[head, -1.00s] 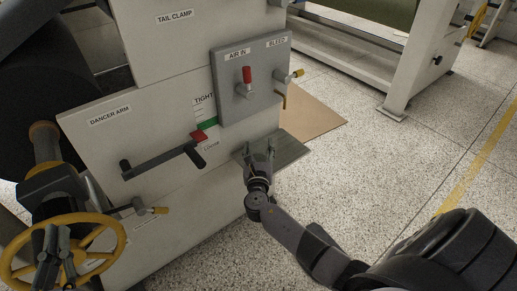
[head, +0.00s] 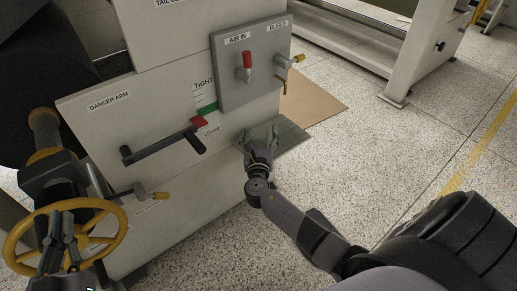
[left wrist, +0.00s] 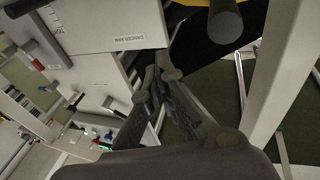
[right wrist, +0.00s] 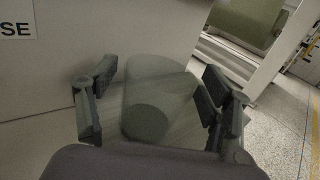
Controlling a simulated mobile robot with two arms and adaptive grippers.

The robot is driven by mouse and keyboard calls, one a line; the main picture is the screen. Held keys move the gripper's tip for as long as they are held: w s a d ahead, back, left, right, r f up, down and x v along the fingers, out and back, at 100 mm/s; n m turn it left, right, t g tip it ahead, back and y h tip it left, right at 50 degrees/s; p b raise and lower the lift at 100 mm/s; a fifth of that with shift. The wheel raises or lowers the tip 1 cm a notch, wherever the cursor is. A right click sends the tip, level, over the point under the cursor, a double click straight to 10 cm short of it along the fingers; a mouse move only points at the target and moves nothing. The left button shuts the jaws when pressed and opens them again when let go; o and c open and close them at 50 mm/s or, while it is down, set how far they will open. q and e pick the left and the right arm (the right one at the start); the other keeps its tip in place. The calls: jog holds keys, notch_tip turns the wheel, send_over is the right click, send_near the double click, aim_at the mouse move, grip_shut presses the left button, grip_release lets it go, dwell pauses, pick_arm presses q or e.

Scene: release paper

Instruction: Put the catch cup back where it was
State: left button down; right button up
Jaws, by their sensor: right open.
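The catch cup (right wrist: 152,105), a grey-green translucent cup, shows in the right wrist view between the fingers of my right gripper (right wrist: 160,95). The fingers are spread wide, one on each side, with gaps beside the cup. It stands on or just above a flat grey-green plate (right wrist: 185,128); I cannot tell contact. In the head view the right gripper (head: 261,137) is over the plate (head: 290,138) low on the machine's side, and the cup is not clearly distinguishable. My left gripper (head: 61,225) is by the yellow handwheel, its fingers close together with nothing seen between them (left wrist: 158,78).
The yellow handwheel (head: 117,238) is at the lower left. A brown sheet (head: 310,98) lies on the floor. The floor at right is open.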

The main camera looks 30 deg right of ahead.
jog(key=s+a+f+m+g+y+p, duration=0.1)
jog(key=s+a+m, duration=0.3)
jog(key=s+m, duration=0.15)
jog(key=s+a+m+g+y+p, duration=0.1)
jog(key=s+a+m, duration=0.35)
jog(key=s, duration=0.25)
pick_arm(q)
notch_tip(320, 180, down, 10)
jog(key=s+a+g+y, duration=0.2)
jog(key=g, duration=0.4)
jog(key=shift+s+f, duration=0.2)
jog(key=shift+s, duration=0.15)
pick_arm(e)
jog(key=s+a+r+m+y, duration=0.3)
jog(key=a+r+m+y, duration=0.2)
jog(key=m, duration=0.3)
jog(key=s+a+r+m+y, duration=0.4)
jog(key=a+r+m+y, duration=0.1)
jog(key=a+m, duration=0.3)
jog(key=shift+a+r+m+y, duration=0.15)
jog(key=shift+a+m+y, duration=0.2)
jog(key=shift+m, duration=0.35)
pick_arm(q)
jog(key=shift+a, duration=0.15)
pick_arm(e)
jog(key=shift+d, duration=0.1)
